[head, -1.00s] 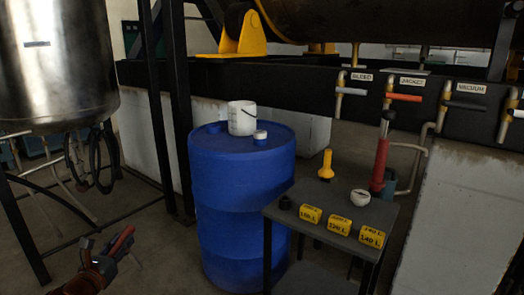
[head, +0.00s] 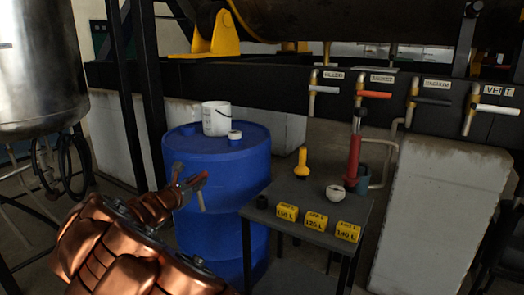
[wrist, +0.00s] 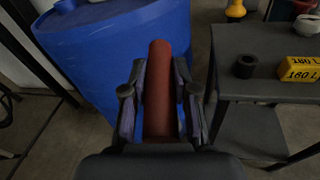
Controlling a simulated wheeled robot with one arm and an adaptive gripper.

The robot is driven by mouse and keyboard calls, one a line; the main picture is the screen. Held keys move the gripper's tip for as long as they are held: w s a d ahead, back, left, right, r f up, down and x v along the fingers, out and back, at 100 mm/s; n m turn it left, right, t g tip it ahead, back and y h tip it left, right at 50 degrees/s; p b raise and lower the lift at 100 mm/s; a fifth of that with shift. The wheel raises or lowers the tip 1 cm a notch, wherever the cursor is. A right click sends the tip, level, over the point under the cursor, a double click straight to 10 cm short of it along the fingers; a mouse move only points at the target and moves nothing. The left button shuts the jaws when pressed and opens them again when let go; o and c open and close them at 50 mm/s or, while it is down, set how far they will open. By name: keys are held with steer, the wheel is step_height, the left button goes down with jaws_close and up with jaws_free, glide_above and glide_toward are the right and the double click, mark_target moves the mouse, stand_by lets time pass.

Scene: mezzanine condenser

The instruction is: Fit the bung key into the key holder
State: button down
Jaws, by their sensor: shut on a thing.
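My gripper (head: 190,186) is shut on a red, rod-like handle, which I take to be the bung key (head: 201,182). In the wrist view the red handle (wrist: 159,85) lies between the two dark fingers (wrist: 159,108) and points forward; its far end is not clear. The gripper is in front of the blue drum, left of the small grey table. A short black cup with a round opening (head: 262,202) stands upright at the table's left edge, apart from the gripper. It looks like the key holder and also shows in the wrist view (wrist: 245,66).
The blue drum (head: 215,165) carries a white bucket (head: 216,118) and a small white-topped cap (head: 234,136). The grey table (head: 300,226) holds several yellow blocks (head: 315,222), a yellow torch-like object (head: 301,161), a white bowl (head: 336,192) and a red upright tool (head: 353,160).

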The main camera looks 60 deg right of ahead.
steer(key=s+d+r+m+g, duration=0.1)
steer(key=s+d+r, duration=0.3)
steer(key=d, duration=0.5)
steer(key=s+d+r+m+g, duration=0.1)
steer(key=s+d+r, duration=0.3)
steer(key=s+d, duration=0.5)
steer(key=shift+s+d+m+g, duration=0.15)
steer(key=shift+s+m+g, duration=0.1)
steer(key=shift+m+g, duration=0.25)
steer(key=shift+r+p, duration=0.1)
steer(key=shift+p, duration=0.2)
steer(key=shift+f+b, duration=2.2)
steer(key=shift+f, duration=0.75)
steer(key=shift+f+b, duration=1.35)
steer(key=shift+f, duration=1.1)
steer(key=c, duration=0.8)
jaws_free()
